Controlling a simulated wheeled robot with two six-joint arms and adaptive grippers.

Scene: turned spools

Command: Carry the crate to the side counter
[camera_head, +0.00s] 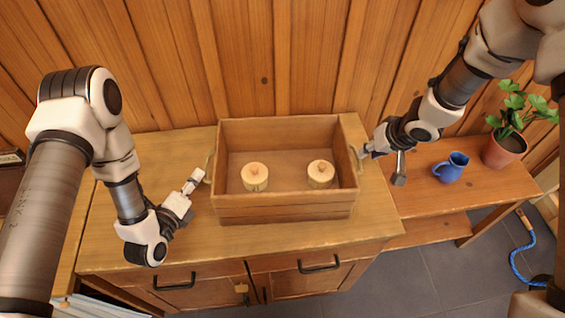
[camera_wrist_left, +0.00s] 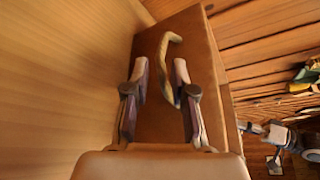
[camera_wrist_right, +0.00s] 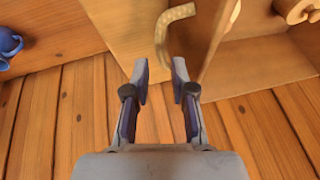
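The wooden crate (camera_head: 285,208) stands on the cabinet top, with two pale turned spools (camera_head: 255,177) (camera_head: 320,174) inside. Its left handle (camera_wrist_left: 164,58) shows in the left wrist view, and its right handle (camera_wrist_right: 176,17) in the right wrist view. My left gripper (camera_head: 199,177) is open beside the crate's left end; the handle appears between its fingertips, nearer one finger. My right gripper (camera_head: 367,151) is open at the right end, its fingertips around or just short of the handle. The side counter (camera_head: 420,197) is the lower wooden surface at right.
A blue mug (camera_head: 451,168) and a potted plant (camera_head: 505,147) stand on the side counter, towards its right part. The counter's left part looks clear, under my right arm. The cabinet top (camera_head: 150,240) is bare around the crate. A plank wall (camera_head: 250,60) rises behind.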

